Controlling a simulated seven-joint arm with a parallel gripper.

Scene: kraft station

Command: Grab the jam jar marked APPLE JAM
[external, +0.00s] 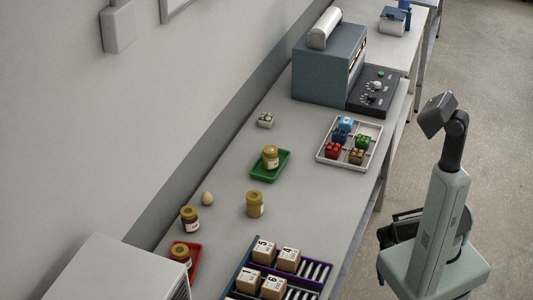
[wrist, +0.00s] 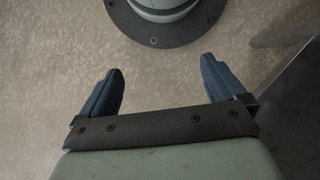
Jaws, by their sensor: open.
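Several jam jars stand on the grey bench. One yellowish jar (external: 270,158) sits in a green tray (external: 257,177). A tan jar (external: 255,204) stands directly on the bench. A dark jar with a yellowish lid (external: 189,219) stands further left, beside an egg. Another dark jar (external: 180,253) is in a red tray (external: 193,266) near the bottom edge. The label wording is too small to read, so I cannot tell which says APPLE JAM. My gripper (wrist: 161,76) is open and empty over the floor in the wrist view, away from the jars.
An egg (external: 207,198) and a small pale block (external: 265,120) lie on the bench. A white divided tray (external: 322,156) holds coloured blocks. A dark rack (external: 322,288) holds numbered boxes. A grey machine (external: 322,75) stands at the back. The middle bench is mostly clear.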

